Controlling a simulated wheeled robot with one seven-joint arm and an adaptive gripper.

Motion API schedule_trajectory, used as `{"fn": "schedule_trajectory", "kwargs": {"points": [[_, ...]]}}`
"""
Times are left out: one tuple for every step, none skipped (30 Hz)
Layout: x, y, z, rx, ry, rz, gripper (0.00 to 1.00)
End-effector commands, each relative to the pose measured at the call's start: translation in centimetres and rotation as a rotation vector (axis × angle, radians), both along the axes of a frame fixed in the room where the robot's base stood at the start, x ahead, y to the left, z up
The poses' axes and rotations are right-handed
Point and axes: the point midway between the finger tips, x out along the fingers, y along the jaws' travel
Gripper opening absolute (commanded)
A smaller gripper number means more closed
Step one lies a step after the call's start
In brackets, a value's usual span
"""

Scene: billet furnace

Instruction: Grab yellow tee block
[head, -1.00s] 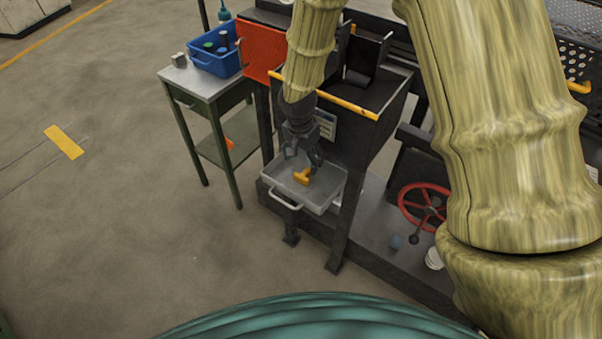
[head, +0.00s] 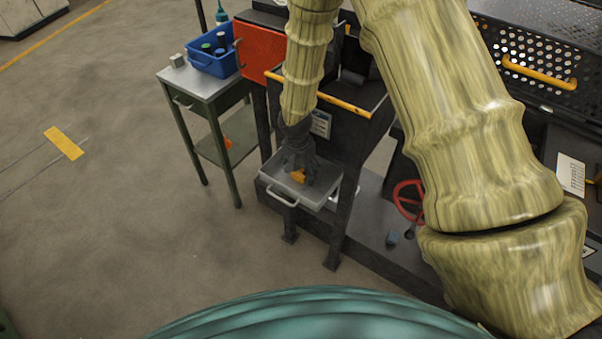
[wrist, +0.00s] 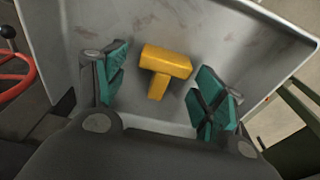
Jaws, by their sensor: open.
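The yellow tee block (wrist: 165,64) lies in a grey metal tray (wrist: 225,30), its crossbar away from my gripper and its stem toward it in the wrist view. In the head view the block (head: 298,176) shows partly behind my gripper, inside the tray (head: 318,202). My gripper (wrist: 160,93) is open, with its teal-padded fingers on either side of the block and a gap to each. In the head view my gripper (head: 301,170) points down into the tray. I cannot tell how far the fingertips are above the tray floor.
A side table (head: 204,82) with a blue bin (head: 216,64) of several bottles stands left of the dark furnace frame (head: 345,195). A red handwheel (head: 408,200) is right of the tray. The tray walls surround the block. The floor at left is clear.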

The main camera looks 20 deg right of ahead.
Motion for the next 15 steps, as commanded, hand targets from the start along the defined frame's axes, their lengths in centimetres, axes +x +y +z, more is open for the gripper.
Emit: {"fn": "schedule_trajectory", "kwargs": {"points": [[0.0,0.01,-0.1,0.0,0.0,0.0,0.7],[0.0,0.0,-0.13,0.0,0.0,0.0,0.7],[-0.01,0.01,-0.15,0.0,0.0,0.0,0.7],[-0.01,0.01,-0.15,0.0,0.0,0.0,0.7],[-0.01,0.01,-0.15,0.0,0.0,0.0,0.7],[-0.01,0.0,-0.15,0.0,0.0,0.0,0.7],[-0.01,0.0,-0.15,0.0,0.0,0.0,0.7],[-0.02,0.0,-0.14,0.0,0.0,0.0,0.68],[-0.02,-0.01,-0.14,0.0,0.0,0.0,0.61],[-0.02,-0.01,-0.14,0.0,0.0,0.0,0.55],[-0.02,-0.01,-0.13,0.0,0.0,0.0,0.5],[-0.03,-0.02,-0.13,0.0,0.0,0.0,0.42],[-0.03,-0.02,-0.13,0.0,0.0,0.0,0.37],[-0.03,-0.02,-0.13,0.0,0.0,0.0,0.31],[-0.03,-0.02,-0.13,0.0,0.0,0.0,0.24]]}}
